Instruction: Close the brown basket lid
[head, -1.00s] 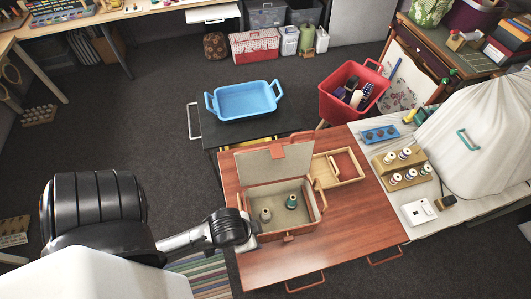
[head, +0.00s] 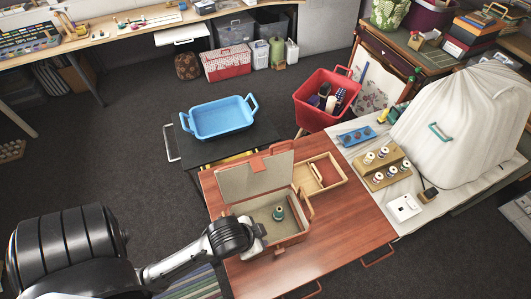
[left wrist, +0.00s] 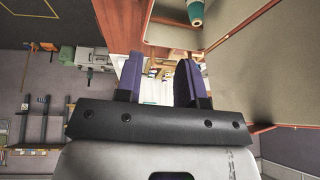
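The brown basket (head: 289,239) stands on the reddish wooden table. Its lid (head: 256,178) is open and stands up at the back, with its beige lining facing the front. A green spool (head: 279,213) is inside the basket and also shows at the top of the left wrist view (left wrist: 195,12). My left gripper (head: 262,238) is at the basket's front left corner, below the raised lid, and hides part of the rim. In the left wrist view its two purple fingers (left wrist: 160,75) are apart with nothing between them. My right gripper is in neither view.
A small open wooden box (head: 325,177) sits on the table right behind the basket. A blue tub (head: 218,118) stands on the dark table behind. Spool racks (head: 383,170) are on the white cloth at right. The table's front right part is clear.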

